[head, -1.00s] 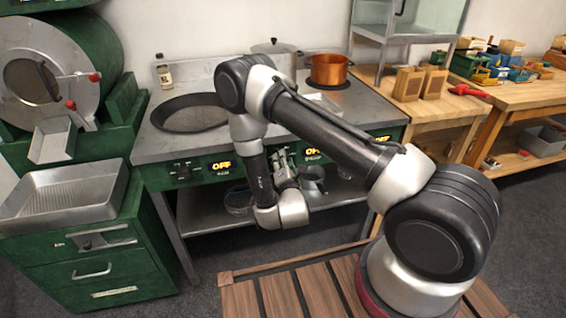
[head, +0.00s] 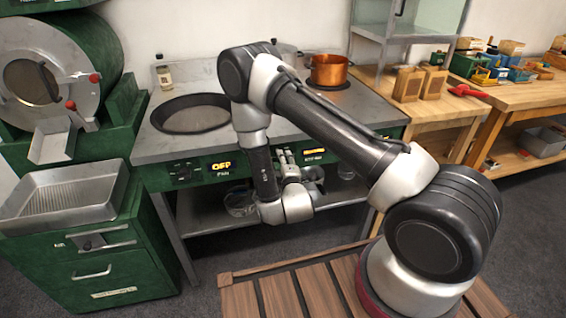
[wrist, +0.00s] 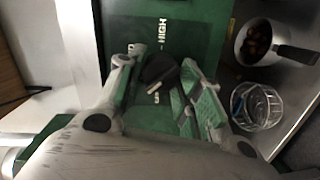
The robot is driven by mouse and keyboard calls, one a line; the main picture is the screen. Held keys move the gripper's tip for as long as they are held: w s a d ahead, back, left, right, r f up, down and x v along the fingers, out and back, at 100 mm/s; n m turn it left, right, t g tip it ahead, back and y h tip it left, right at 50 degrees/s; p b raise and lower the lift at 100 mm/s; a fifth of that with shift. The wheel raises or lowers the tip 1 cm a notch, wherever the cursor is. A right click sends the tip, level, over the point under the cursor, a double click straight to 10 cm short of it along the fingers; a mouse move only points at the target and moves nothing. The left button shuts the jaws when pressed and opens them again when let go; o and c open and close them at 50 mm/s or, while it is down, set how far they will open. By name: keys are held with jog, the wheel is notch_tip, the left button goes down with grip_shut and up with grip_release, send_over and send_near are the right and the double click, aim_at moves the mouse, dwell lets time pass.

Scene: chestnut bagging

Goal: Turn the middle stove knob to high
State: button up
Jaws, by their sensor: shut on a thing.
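The stove (head: 190,152) has a green front panel with knobs. My gripper (wrist: 163,64) is shut on the dark middle knob (wrist: 158,70) in the wrist view, with one finger on each side. A white "HIGH" label (wrist: 162,32) shows on the panel just beyond the knob. The knob's exact pointer setting is hard to read. In the head view my gripper (head: 285,158) is at the panel's middle and hides the knob. The left display (head: 221,165) reads OFF. Lettering (head: 315,152) right of my gripper is too small to read surely. The right display is hidden behind my arm.
A wide pan (head: 190,114) and a copper pot (head: 328,70) stand on the stove top. A metal tray (head: 65,195) sits at the left.

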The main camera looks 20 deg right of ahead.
jog(key=m+y, duration=0.1)
jog(key=m, duration=0.5)
jog(key=shift+d+m, duration=0.15)
jog(key=shift+m, duration=0.15)
jog(key=m, duration=0.3)
jog(key=shift+y, duration=0.3)
jog(key=m, duration=0.5)
jog(key=m+y, duration=0.1)
jog(key=m, duration=0.3)
jog(key=m+y, duration=0.1)
jog(key=m, duration=0.4)
jog(key=shift+d+f+m+t, duration=0.2)
jog(key=shift+d+m+t, duration=0.1)
jog(key=shift+t, duration=0.1)
jog(key=o, duration=1)
